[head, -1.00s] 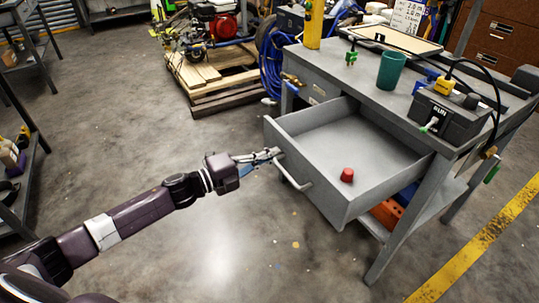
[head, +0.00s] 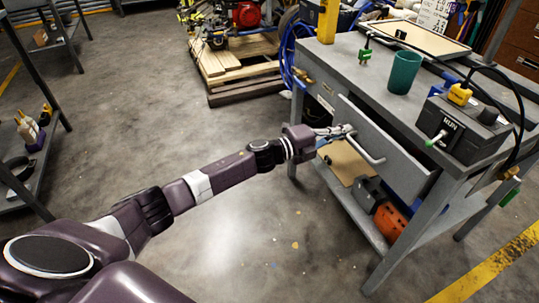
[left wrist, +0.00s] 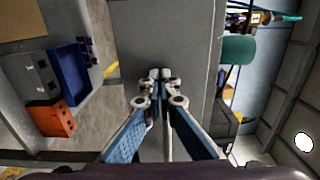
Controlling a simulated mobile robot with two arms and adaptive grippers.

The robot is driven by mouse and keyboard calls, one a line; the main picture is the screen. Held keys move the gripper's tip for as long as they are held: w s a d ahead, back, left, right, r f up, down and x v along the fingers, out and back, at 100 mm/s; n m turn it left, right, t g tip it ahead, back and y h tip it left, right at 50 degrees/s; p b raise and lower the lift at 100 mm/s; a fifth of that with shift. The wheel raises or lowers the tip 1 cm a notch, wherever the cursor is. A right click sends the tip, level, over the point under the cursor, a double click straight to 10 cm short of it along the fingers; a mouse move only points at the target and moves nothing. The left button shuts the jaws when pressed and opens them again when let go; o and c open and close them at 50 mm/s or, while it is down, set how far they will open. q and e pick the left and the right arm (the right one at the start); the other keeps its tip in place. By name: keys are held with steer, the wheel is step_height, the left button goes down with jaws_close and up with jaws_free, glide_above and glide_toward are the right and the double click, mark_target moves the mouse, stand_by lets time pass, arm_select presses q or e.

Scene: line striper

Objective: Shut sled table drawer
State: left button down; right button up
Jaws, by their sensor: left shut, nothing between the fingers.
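The grey sled table drawer (head: 388,142) sits in the grey workbench (head: 345,60). A pale bar handle (head: 366,150) is on the drawer front. My left gripper (head: 347,130) is shut and empty, with its tips at the drawer front beside the handle's left end. In the left wrist view the shut fingertips (left wrist: 160,74) point at a plain grey panel (left wrist: 165,30). My right gripper is not in view.
On the bench top stand a green cup (head: 404,72) and a black control box (head: 460,130) with cables. The lower shelf holds an orange item (head: 390,220) and a cardboard piece (head: 345,160). A wooden pallet (head: 235,70) is behind. The floor before the bench is clear.

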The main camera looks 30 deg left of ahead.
mark_target(355, 128)
arm_select(q)
steer(key=b+x, duration=0.1)
steer(key=x, duration=0.3)
steer(key=shift+w+d, duration=0.3)
steer(key=shift+w, duration=0.05)
steer(key=shift+r, duration=0.2)
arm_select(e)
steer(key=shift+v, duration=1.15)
arm_select(q)
steer(key=shift+w+r, duration=0.1)
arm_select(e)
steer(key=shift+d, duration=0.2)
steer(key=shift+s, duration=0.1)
